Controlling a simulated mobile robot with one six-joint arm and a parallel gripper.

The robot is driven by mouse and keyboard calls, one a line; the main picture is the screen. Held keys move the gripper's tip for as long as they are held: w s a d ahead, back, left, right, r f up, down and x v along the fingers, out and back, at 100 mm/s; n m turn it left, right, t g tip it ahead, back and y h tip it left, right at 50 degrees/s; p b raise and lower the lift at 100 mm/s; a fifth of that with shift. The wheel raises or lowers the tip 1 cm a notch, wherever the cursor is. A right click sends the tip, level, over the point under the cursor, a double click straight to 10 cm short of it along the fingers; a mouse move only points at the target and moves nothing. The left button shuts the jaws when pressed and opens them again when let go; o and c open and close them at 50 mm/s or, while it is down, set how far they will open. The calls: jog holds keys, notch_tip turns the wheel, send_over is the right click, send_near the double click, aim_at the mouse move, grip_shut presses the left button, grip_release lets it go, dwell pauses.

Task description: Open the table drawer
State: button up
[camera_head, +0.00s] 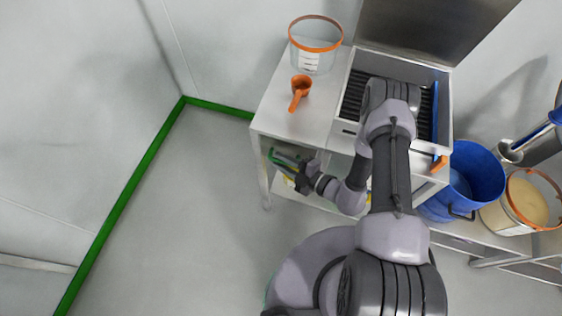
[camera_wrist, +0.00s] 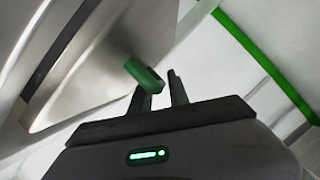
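The steel table (camera_head: 263,112) stands ahead of me. A green handle (camera_wrist: 145,76) sticks out from a metal surface in the wrist view, and a green strip, likely this handle, shows under the tabletop's front edge in the head view (camera_head: 284,158). I cannot make out the drawer front's outline. My gripper (camera_head: 284,164) is below the tabletop at its front left. In the wrist view my gripper (camera_wrist: 160,86) has its two fingers apart with a gap between them. The handle's end is close to the left fingertip; I cannot tell whether they touch.
On the table are a clear tub with an orange rim (camera_head: 314,60), an orange scoop (camera_head: 299,91) and a metal box with a dark grate (camera_head: 350,100). A blue drum (camera_head: 482,170) and a powder bucket (camera_head: 508,211) stand right. Floor (camera_head: 200,200) left is clear.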

jog(key=shift+w+a, duration=0.1)
grip_shut()
dwell(1.4)
